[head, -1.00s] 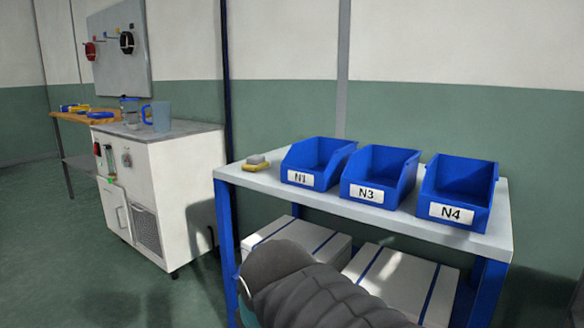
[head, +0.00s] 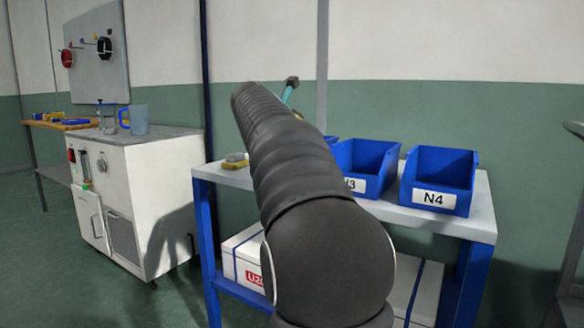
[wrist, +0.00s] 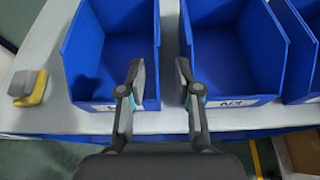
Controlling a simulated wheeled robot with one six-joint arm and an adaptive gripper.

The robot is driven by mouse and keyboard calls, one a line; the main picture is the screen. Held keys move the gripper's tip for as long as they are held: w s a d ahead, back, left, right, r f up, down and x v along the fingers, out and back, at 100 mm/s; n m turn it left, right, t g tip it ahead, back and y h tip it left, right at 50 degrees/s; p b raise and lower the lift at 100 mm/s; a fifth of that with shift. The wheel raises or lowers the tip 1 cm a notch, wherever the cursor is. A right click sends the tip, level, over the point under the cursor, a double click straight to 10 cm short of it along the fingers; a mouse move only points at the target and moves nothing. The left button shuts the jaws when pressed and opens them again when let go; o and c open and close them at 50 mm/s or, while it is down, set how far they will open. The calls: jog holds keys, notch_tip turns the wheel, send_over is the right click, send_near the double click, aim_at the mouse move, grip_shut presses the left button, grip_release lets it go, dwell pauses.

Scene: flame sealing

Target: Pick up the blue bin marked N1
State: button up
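The blue bin marked N1 (head: 331,139) is mostly hidden behind my arm in the head view. In the wrist view it is the left bin (wrist: 108,45), next to the yellow-and-grey block; its label is partly covered by my left finger. My gripper (wrist: 160,72) is open and empty. Its fingers appear on either side of the neighbouring side walls of N1 and the N3 bin (wrist: 225,45), with a narrow gap between those walls. I cannot tell how high the fingertips are. In the head view my arm hides most of the gripper.
The N4 bin (head: 438,182) stands right of N3 on the grey-topped table (head: 472,222). The yellow-and-grey block (wrist: 32,88) lies left of N1. White boxes (head: 242,256) are on the shelf below. A white cabinet (head: 140,200) with a blue mug stands at left.

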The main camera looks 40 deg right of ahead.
jog(key=x, duration=0.8)
jog(key=b+x, duration=0.1)
jog(key=x, duration=0.3)
jog(key=shift+w+d+f, duration=0.1)
jog(key=shift+w+f, duration=0.2)
jog(key=shift+w, duration=0.15)
jog(key=shift+w+d+f, duration=0.2)
jog(key=shift+d, duration=0.3)
jog(key=shift+c, duration=0.2)
grip_shut()
